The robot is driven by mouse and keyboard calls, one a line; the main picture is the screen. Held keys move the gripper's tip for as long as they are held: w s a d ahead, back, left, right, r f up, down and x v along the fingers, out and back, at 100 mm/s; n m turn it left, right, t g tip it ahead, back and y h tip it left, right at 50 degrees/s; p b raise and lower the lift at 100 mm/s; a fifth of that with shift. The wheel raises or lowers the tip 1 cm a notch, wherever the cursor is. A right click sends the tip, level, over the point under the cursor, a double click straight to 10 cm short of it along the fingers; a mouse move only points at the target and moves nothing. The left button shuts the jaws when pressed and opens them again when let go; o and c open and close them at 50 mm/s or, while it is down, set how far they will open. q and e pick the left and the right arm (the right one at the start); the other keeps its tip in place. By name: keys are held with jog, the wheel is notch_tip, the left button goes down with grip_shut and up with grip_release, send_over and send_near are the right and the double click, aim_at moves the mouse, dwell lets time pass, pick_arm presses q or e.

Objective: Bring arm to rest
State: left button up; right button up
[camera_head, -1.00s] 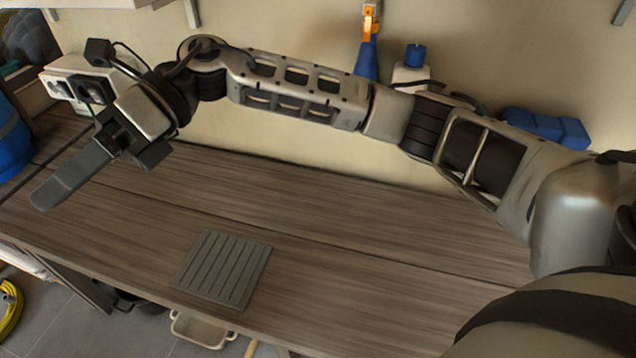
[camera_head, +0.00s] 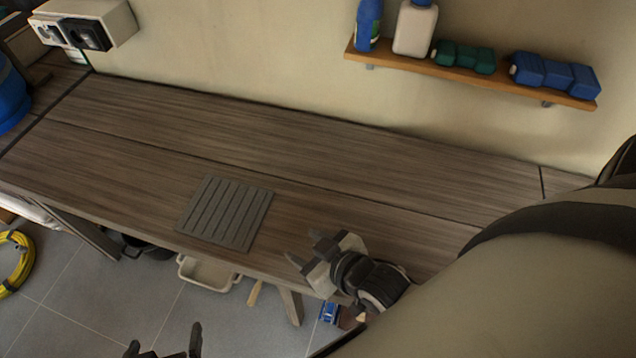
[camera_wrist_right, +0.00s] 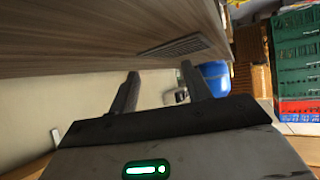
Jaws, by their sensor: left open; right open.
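My right gripper (camera_head: 301,246) is near the front edge of the wooden workbench (camera_head: 350,185), to the right of the grey slatted mat. It is open and empty. In the right wrist view my right gripper (camera_wrist_right: 158,70) shows two parted fingers with nothing between them. My left gripper (camera_head: 165,338) is at the bottom edge of the head view, in front of the bench. Its two dark fingertips are apart with nothing visible between them. The rest of the left arm is out of view.
The grey slatted mat (camera_head: 226,213) lies on the otherwise mostly clear bench. A wall shelf (camera_head: 470,75) carries bottles and canisters. A blue container (camera_head: 10,95) stands far left. A beige bin (camera_head: 205,272) is below the bench. Crates (camera_wrist_right: 297,60) show in the wrist view.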

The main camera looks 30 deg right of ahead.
jog(key=s+f, duration=0.1)
jog(key=s+d+f+g, duration=0.1)
jog(key=shift+s+m, duration=0.3)
jog(key=shift+m, duration=0.1)
dwell(1.0)
